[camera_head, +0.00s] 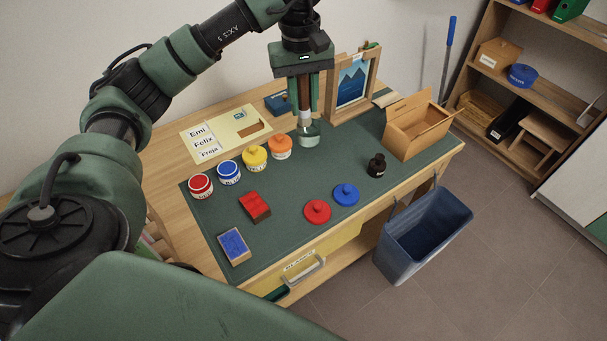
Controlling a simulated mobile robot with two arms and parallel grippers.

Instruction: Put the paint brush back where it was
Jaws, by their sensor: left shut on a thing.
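My left gripper (305,110) points down over the back of the green mat (290,190). It is shut on the paint brush (305,92), whose brown handle shows upright between the fingers. The lower end of the brush is just above or inside a small glass jar (309,135); I cannot tell which. My right gripper is not in view.
Open red (200,187) and blue (228,173) paint jars, lidded yellow (255,158) and orange (280,147) jars, and an ink bottle (376,166) stand nearby. An easel (330,98) and cardboard box (418,130) stand right.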

